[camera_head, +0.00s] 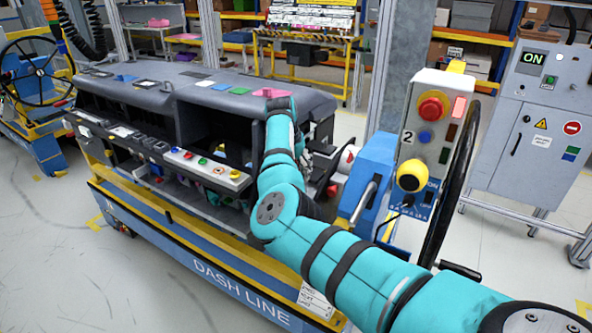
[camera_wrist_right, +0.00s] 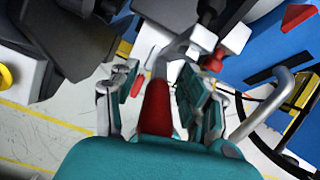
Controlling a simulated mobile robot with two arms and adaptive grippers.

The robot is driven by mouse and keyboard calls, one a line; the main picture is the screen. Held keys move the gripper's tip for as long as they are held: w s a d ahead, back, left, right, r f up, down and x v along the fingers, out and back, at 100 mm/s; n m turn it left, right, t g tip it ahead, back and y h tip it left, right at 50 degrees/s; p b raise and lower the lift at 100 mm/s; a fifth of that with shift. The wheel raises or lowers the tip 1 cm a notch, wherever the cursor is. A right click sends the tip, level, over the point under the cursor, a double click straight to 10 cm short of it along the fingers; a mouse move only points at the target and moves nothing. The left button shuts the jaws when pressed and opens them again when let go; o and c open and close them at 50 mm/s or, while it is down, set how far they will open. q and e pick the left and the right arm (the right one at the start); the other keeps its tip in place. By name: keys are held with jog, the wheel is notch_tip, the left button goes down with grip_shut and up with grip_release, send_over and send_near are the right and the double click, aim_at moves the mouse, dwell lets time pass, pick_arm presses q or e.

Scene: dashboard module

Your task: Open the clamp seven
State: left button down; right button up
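In the right wrist view my right gripper (camera_wrist_right: 156,78) has its two fingers apart, one on each side of a red clamp handle (camera_wrist_right: 157,108). Gaps show between the handle and both fingers. The handle joins a grey metal clamp arm (camera_wrist_right: 162,62) at its far end. No number on the clamp is readable. In the head view my right arm reaches up along the right end of the dark dashboard (camera_head: 215,92), and its hand is mostly hidden behind the arm. My left gripper is in neither view.
The dashboard rests on a blue and yellow cart (camera_head: 190,258). A blue fixture with a grey metal lever (camera_head: 363,203) stands close right of my arm; the lever also shows in the wrist view (camera_wrist_right: 262,108). A button box (camera_head: 430,130) and black handwheel (camera_head: 452,175) stand further right.

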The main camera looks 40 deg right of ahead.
jog(key=v, duration=1.2)
jog(key=shift+s+f, duration=0.1)
jog(key=shift+f, duration=0.05)
